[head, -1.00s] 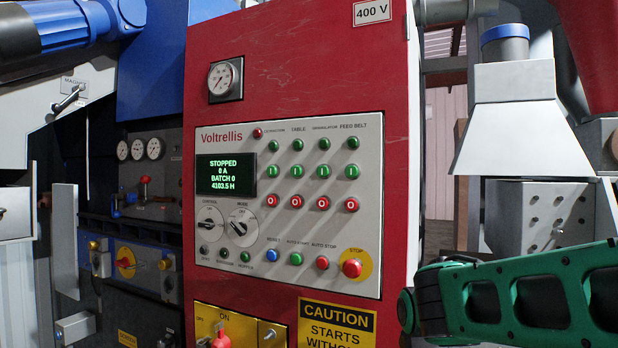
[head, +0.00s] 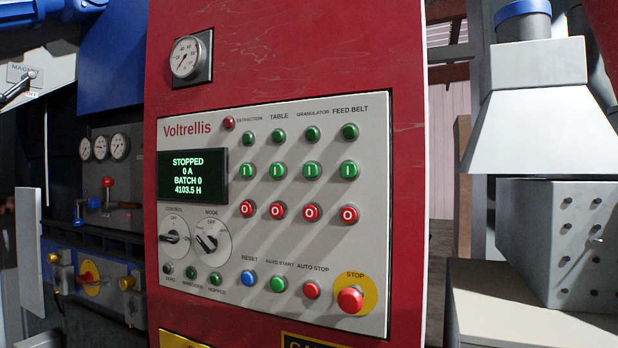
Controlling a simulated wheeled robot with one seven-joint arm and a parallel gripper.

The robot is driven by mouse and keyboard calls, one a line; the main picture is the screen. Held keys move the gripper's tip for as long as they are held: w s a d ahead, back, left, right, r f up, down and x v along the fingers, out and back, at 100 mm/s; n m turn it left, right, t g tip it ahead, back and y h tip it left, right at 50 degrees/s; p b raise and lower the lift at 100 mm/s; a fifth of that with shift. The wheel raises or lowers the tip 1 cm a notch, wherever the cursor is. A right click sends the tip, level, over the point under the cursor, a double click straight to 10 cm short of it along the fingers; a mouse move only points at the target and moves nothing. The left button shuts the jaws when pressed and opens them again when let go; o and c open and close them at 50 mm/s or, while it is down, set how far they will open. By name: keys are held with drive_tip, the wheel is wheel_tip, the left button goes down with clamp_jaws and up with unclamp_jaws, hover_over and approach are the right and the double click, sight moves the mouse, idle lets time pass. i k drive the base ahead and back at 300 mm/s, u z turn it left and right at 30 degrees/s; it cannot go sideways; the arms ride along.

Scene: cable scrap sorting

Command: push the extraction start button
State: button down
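The control panel (head: 330,240) is a light grey plate marked Voltrellis on a red cabinet. Its top row of labels reads EXTRACTION, TABLE, GRANULATOR, FEED BELT. Under EXTRACTION, at the left of the row marked "I", is the green extraction start button (head: 276,173). The display (head: 186,177) reads STOPPED, 0 A, BATCH 0, 4103.5 H. My gripper is not in view.
A red mushroom STOP button (head: 350,299) on a yellow disc stands out at the panel's lower right. CONTROL (head: 174,238) and MODE (head: 207,243) knobs sit lower left. Nothing visible blocks the panel front.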

sight(246, 171)
drive_tip(key=z, duration=0.1)
drive_tip(key=k, duration=1.55)
drive_tip(key=u, duration=1.15)
drive_tip(key=i, duration=1)
